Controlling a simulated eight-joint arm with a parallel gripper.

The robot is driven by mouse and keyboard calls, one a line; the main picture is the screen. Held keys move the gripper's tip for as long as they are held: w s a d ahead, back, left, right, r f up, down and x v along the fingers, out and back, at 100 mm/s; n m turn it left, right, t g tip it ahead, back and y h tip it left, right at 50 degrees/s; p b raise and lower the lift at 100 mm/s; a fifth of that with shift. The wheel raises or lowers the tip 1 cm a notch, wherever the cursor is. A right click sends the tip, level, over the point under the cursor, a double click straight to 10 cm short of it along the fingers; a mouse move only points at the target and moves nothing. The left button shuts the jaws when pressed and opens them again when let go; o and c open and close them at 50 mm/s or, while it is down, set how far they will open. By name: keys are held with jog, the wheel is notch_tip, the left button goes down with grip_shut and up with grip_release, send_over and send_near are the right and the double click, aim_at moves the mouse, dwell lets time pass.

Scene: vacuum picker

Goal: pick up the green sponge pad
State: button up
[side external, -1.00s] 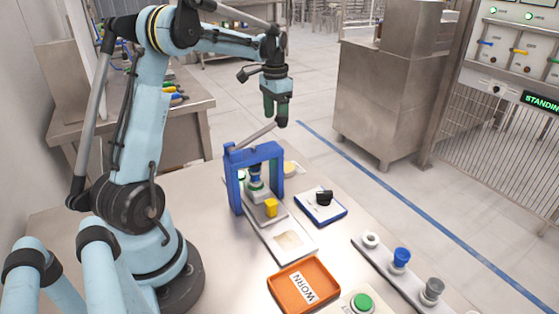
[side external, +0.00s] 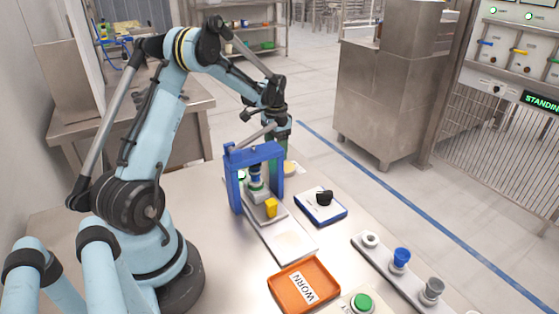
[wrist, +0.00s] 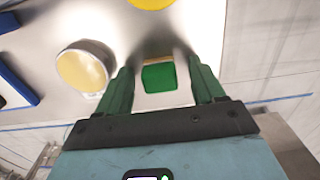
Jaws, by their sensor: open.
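The green sponge pad (wrist: 159,78) lies on a pale base in the wrist view, between my two green fingers with a gap on each side. My gripper (wrist: 159,67) is open and empty, and points down at it. In the side view my gripper (side external: 280,150) is low behind the blue arch, which partly hides its fingers. I cannot make out the pad there. How high the fingertips are above the pad is hard to tell.
A blue arch (side external: 232,185) stands in front of my gripper in the side view. A round cream-topped dish (wrist: 82,70) sits beside the left finger. A blue tray with a black knob (side external: 322,197) and an orange WORN tray (side external: 325,284) stand nearer the camera.

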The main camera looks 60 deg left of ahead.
jog(key=c, duration=1.1)
jog(key=shift+r, duration=0.1)
notch_tip(320, 180, up, 4)
jog(key=shift+r, duration=0.1)
jog(key=d+r, duration=0.2)
jog(key=d, duration=0.2)
jog(key=d+r, duration=0.2)
jog(key=d, duration=0.1)
jog(key=d+r, duration=0.2)
jog(key=d, duration=0.2)
jog(key=shift+w+d+r, duration=0.3)
jog(key=shift+w+d, duration=0.05)
